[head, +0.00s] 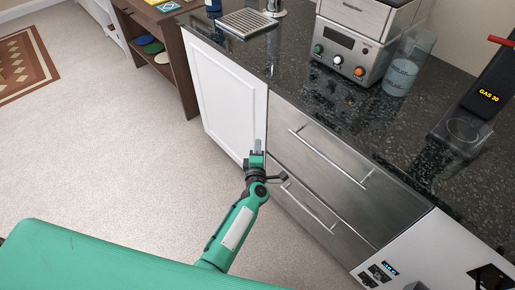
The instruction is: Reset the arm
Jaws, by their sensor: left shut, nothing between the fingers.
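My left arm is green and reaches up from the bottom of the head view. Its left gripper (258,146) is shut and empty, with the fingers pointing away from me. It shows in front of the white cabinet door (225,92) and beside the steel drawers (322,160). I cannot tell whether it touches the cabinet. My right gripper is not in view.
A dark speckled counter (330,95) bears a steel machine with knobs (350,45), a clear container (402,68) and a black device (485,95). A brown shelf (160,45) stands at the back left. The carpet (110,140) on the left is clear.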

